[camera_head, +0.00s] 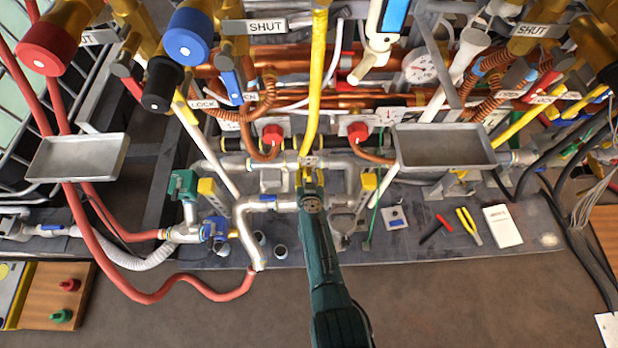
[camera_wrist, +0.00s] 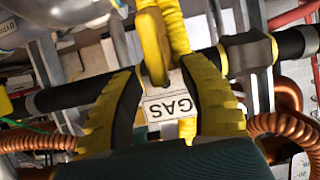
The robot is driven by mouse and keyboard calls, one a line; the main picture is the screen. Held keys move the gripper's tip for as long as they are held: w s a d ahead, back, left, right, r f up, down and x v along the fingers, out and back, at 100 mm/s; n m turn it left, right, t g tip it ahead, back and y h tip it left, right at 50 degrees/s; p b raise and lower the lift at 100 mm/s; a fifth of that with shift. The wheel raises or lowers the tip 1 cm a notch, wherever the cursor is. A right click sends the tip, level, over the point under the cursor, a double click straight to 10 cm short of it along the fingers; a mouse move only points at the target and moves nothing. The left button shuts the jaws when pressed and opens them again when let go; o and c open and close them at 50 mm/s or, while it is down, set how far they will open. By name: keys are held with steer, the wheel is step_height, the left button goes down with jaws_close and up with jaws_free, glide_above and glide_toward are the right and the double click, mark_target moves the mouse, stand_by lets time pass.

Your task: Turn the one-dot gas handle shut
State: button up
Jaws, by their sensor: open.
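A yellow handle (camera_wrist: 153,45) shows in the wrist view beside a ribbed yellow gas hose, just beyond my fingertips and roughly between them. No dot can be made out on it. A white GAS label (camera_wrist: 170,106) lies behind the gap between my fingers. My gripper (camera_wrist: 165,68) has its two yellow-and-black fingers spread apart, with no object clearly held. In the head view, my gripper (camera_head: 310,172) is at the lower end of the yellow gas pipe (camera_head: 317,85) and hides most of the handle there.
A dark pipe (camera_wrist: 290,44) crosses behind the fingers. Copper coils (camera_wrist: 285,125) are close on the right. In the head view, grey trays (camera_head: 445,147) flank the middle, and red, blue and black knobs hang at upper left. Hand tools (camera_head: 468,227) lie on the right of the bench.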

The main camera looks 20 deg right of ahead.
jaws_close()
steer(key=shift+f, duration=0.1)
stand_by(0.6)
steer(key=shift+s+d+f+m+t+y+b, duration=0.15)
steer(key=shift+d+f+m+t+y+b, duration=0.35)
steer(key=shift+m+b, duration=0.75)
steer(key=shift+s+d+m+t+y+b, duration=0.2)
steer(key=shift+m+t+y+b, duration=0.25)
steer(key=shift+m+y+b, duration=0.65)
steer(key=shift+s+d+f+m+t+y+b, duration=0.15)
steer(key=shift+d+f+m+t+y+b, duration=0.2)
steer(key=shift+m+b, duration=1.1)
steer(key=shift+r, duration=0.1)
